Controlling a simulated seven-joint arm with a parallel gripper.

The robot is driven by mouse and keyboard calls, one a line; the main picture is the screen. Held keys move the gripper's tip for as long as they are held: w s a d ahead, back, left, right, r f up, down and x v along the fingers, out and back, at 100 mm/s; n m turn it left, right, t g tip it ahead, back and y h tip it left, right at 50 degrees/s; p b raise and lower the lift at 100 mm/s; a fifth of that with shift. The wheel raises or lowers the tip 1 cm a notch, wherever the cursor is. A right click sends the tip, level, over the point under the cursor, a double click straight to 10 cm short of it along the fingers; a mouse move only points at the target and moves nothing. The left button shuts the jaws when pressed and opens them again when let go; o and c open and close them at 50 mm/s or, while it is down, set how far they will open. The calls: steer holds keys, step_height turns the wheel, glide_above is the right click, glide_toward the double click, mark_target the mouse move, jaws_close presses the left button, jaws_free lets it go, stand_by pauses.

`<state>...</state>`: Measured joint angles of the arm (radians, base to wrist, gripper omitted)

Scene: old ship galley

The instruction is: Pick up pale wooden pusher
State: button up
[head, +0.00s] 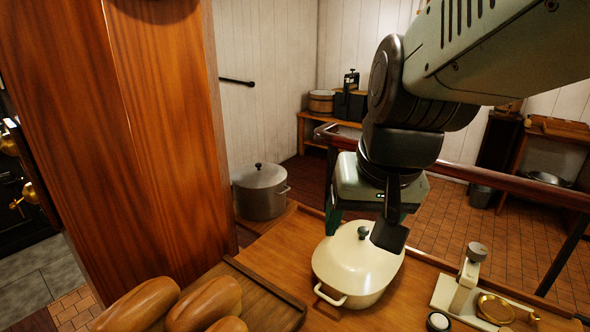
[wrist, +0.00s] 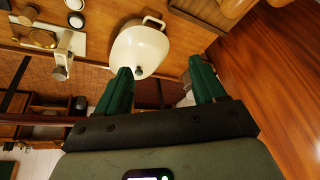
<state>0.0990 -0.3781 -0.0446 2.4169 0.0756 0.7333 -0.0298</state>
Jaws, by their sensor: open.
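My gripper (head: 362,235) hangs pointing down above the cream lidded pot (head: 358,266) on the wooden counter. Its two green fingers stand wide apart with nothing between them. In the wrist view, my gripper (wrist: 160,68) is open and empty, and the cream pot (wrist: 138,45) with its dark knob shows beyond the fingertips. In the head view, my gripper and wrist hide part of the pot and the counter behind it.
Brown loaves (head: 205,304) lie on a wooden board (head: 268,290) at front left. A cream scale (head: 460,292) with a brass pan (head: 495,308) stands at right. A grey lidded pot (head: 261,196) sits behind. A tall wooden panel (head: 150,130) blocks the left; a rail (head: 480,180) runs behind.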

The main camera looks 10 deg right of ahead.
steer(key=w+d+f+m+h, duration=0.1)
steer(key=w+d+f+m, duration=0.25)
steer(key=d+f, duration=0.4)
steer(key=w+d+f+m+h, duration=0.1)
steer(key=w+d+f+m, duration=0.25)
steer(key=d, duration=0.65)
steer(key=s+d+f+m+g+h, duration=0.1)
steer(key=s+d+f+m, duration=0.1)
steer(key=d+f, duration=0.4)
steer(key=s+d+f+m+g, duration=0.1)
steer(key=s+d+f+m, duration=0.1)
steer(key=s+d+f, duration=0.3)
steer(key=s+d+f+m+g+h, duration=0.1)
steer(key=s+d+f+m, duration=0.2)
steer(key=d+f, duration=0.6)
steer(key=shift+s+d+f+g+h, duration=0.1)
steer(key=shift+s+f+g+h, duration=0.05)
steer(key=shift+f, duration=0.5)
steer(key=shift+s+d+f+g+h, duration=0.1)
steer(key=shift+f+g+h, duration=0.05)
steer(key=shift+f, duration=0.45)
steer(key=x, duration=0.5)
steer(key=shift+w+f, duration=0.3)
steer(key=shift+w, duration=0.05)
